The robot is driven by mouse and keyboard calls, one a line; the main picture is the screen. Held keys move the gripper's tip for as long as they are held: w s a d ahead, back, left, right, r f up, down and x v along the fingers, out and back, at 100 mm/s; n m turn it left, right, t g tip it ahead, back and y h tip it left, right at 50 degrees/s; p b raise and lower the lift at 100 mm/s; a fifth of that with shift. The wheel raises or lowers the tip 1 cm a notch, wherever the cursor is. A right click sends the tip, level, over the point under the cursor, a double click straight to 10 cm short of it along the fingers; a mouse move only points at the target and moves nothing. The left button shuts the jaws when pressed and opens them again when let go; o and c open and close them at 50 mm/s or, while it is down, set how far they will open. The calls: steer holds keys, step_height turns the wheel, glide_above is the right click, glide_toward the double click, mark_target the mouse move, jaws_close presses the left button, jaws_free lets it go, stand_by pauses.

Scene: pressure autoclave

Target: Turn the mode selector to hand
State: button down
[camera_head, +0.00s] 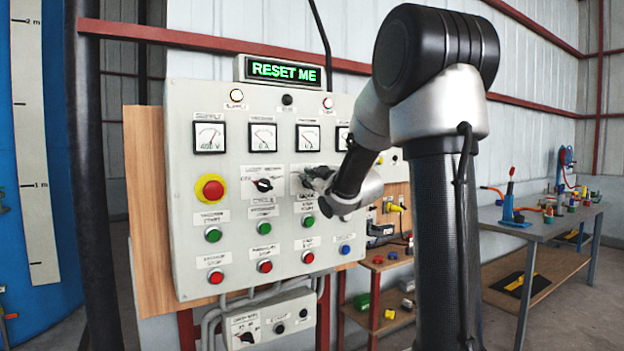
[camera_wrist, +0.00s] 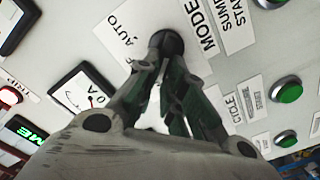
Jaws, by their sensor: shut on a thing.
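The mode selector (camera_wrist: 170,41) is a dark knob on the grey panel, in the wrist view next to a "MODE" label, with "AUTO" printed on its plate. My gripper (camera_wrist: 167,52) is shut on it, a finger on either side. In the head view my gripper (camera_head: 312,180) reaches the panel at the third column, below a meter, and largely hides the selector there. The knob's pointing direction is hidden by the fingers, and I cannot read a "hand" marking.
The control panel (camera_head: 180,130) bears meters, buttons and lamps. Another selector (camera_head: 263,185) and a red emergency button (camera_head: 213,188) sit left of my gripper; green buttons (camera_head: 308,221) lie below. A display (camera_head: 284,70) reads "RESET ME". A workbench (camera_head: 560,222) stands at right.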

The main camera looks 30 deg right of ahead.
steer(key=shift+a+f+n, duration=0.15)
steer(key=shift+n, duration=0.65)
steer(key=c, duration=1.5)
jaws_free()
steer(key=s, duration=1.2)
steer(key=shift+d, duration=0.2)
steer(key=shift+f, duration=0.1)
